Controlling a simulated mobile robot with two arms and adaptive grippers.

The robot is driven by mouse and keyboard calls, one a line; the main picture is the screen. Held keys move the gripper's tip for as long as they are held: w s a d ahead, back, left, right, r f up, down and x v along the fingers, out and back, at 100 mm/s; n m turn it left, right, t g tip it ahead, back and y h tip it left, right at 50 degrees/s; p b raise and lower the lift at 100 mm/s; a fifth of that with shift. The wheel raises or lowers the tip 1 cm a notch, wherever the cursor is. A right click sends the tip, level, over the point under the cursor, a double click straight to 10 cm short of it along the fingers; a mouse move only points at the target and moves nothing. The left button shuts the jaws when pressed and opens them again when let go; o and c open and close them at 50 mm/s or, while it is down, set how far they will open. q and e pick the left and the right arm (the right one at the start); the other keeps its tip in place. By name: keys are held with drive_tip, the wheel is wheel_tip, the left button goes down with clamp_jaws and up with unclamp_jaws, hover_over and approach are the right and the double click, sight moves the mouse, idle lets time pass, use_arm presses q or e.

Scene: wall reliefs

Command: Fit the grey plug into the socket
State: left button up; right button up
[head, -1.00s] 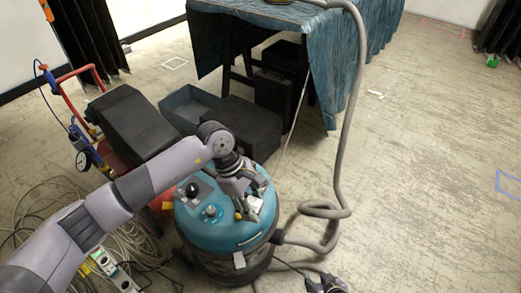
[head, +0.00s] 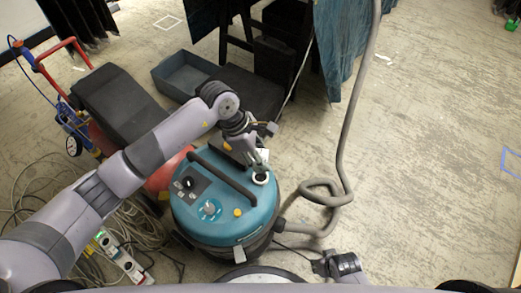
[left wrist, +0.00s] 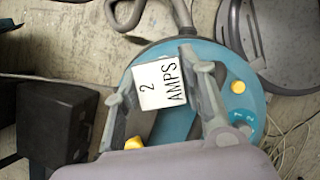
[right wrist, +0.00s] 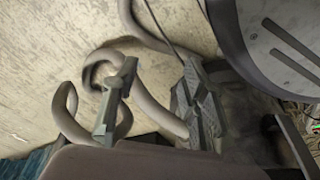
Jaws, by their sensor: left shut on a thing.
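My left gripper (head: 260,160) is above the rear right part of the teal vacuum's lid in the head view. In the left wrist view its fingers (left wrist: 163,90) are shut on a white square piece (left wrist: 160,84) lettered "2 AMPS". I cannot tell whether this piece is part of the grey plug.
The teal vacuum (head: 222,222) stands on the floor with a grey hose (head: 348,150) looping to its right. A power strip (head: 122,262) lies among cables at left. A red trolley (head: 45,55) and black boxes (head: 245,98) stand behind.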

use_arm(q)
drive_tip(key=shift+f, duration=0.1)
drive_tip(key=shift+f+b, duration=0.75)
drive_tip(key=shift+b, duration=0.15)
drive_tip(key=shift+f+b, duration=0.7)
drive_tip(key=shift+f, duration=0.15)
drive_tip(key=shift+f+b, duration=0.6)
drive_tip(key=shift+f, duration=0.05)
drive_tip(key=shift+f+b, duration=0.45)
drive_tip(key=shift+f, duration=0.05)
use_arm(e)
wheel_tip(320, 180, up, 18)
drive_tip(key=w+t, duration=0.1)
drive_tip(key=w, duration=0.1)
drive_tip(key=shift+w, duration=0.4)
drive_tip(key=shift+s+r, duration=0.15)
drive_tip(key=shift+r, duration=0.3)
